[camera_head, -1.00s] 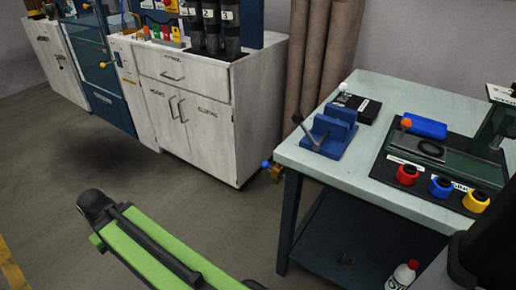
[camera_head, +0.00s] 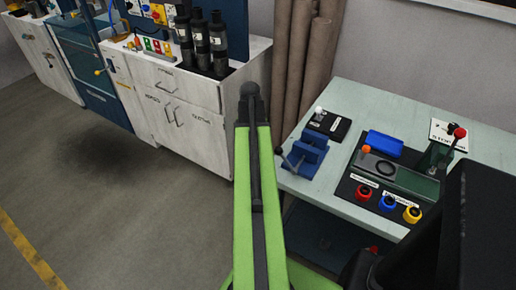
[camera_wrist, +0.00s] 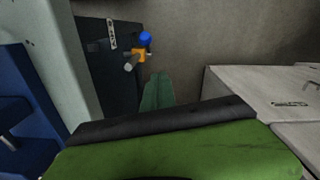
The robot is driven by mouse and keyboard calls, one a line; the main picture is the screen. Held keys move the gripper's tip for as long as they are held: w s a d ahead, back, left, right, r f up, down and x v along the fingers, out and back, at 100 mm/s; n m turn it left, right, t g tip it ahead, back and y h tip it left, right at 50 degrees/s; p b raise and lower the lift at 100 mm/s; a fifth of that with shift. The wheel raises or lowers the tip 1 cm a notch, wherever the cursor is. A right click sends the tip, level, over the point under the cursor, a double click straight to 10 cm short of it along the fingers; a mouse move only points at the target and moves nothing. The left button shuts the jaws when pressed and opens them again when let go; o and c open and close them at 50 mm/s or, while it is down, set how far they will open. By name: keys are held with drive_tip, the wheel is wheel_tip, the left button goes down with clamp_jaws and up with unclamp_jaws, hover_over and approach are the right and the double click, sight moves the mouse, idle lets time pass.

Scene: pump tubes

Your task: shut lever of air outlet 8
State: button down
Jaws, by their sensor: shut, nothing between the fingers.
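An air outlet with a brass-orange body (camera_wrist: 138,56) and a blue ball-ended lever (camera_wrist: 146,39) shows in the wrist view, mounted on a dark panel at the table's side. A small white label (camera_wrist: 111,33) is beside it; its writing is too small to read. My gripper (camera_wrist: 158,77) appears as grey-green fingers below and slightly right of the outlet in the picture, shut and empty. It looks apart from the lever, though the depth gap is hard to judge. In the head view, my raised green arm hides the gripper and the outlet.
A white cabinet (camera_head: 190,125) stands left, also at the right of the wrist view (camera_wrist: 270,95).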

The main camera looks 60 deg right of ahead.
drive_tip(key=shift+s+d+r+m, duration=0.2)
drive_tip(key=shift+s+d+r, duration=0.05)
drive_tip(key=shift+s+d, duration=0.25)
drive_tip(key=shift+s+d+r+m, duration=0.25)
drive_tip(key=shift+s+d, duration=0.15)
drive_tip(key=shift+s, duration=0.2)
